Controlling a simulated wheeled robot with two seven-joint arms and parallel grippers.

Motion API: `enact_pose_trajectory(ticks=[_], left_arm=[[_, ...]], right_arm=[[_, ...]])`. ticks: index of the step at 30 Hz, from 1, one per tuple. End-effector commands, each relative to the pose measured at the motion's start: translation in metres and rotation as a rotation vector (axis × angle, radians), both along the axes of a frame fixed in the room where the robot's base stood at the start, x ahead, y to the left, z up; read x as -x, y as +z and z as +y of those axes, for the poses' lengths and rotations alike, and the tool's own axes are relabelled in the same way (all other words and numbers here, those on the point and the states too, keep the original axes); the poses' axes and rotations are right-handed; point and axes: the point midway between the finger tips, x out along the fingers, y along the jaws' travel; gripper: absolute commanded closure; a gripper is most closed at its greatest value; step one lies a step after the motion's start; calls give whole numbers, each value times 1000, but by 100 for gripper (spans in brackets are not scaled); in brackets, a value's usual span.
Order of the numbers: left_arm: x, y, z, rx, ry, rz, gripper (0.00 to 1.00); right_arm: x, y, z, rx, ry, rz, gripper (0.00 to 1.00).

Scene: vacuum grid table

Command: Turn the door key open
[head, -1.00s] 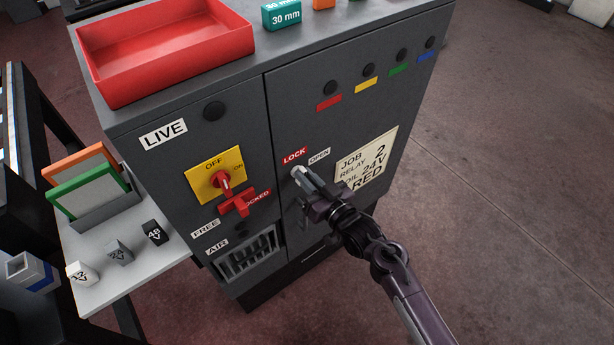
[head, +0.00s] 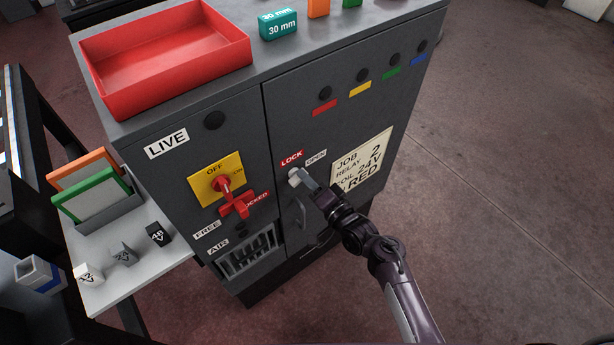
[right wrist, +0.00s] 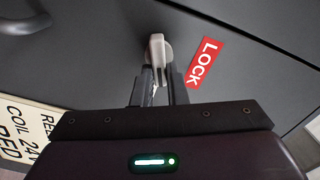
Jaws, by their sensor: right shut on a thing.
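The door key (head: 293,177) is a small pale grey piece on the grey cabinet's right door, just below the red LOCK label (head: 292,158) and the white OPEN label (head: 316,157). In the right wrist view the key (right wrist: 157,48) stands out from its round pale base, beside the LOCK label (right wrist: 202,62). My right gripper (head: 302,179) reaches it from the lower right and is shut on the key. Its two fingers (right wrist: 158,80) show on either side of the key's near end. My left gripper is not in view.
A door handle (head: 300,212) sits just below the key. A red lever (head: 237,204) on a yellow switch plate (head: 205,188) is to the left. A red tray (head: 165,85) and coloured blocks stand on top. A side shelf (head: 120,285) holds small blocks. Open floor lies right.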

Motion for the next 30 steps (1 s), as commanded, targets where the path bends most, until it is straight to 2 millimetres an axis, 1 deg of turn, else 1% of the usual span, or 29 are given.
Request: enact_pose_trajectory(ticks=[1,6,15,22,30], left_arm=[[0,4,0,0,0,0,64],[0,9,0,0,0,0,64],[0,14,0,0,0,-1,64],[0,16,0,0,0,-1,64],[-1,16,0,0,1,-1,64]], right_arm=[[-1,1,-1,-36,-3,25,100],[-1,0,-1,-148,-3,106,100],[-1,-3,-1,-284,-2,204,100],[-1,-5,-2,-330,-3,238,100],[-1,-5,-2,-341,-3,247,100]])
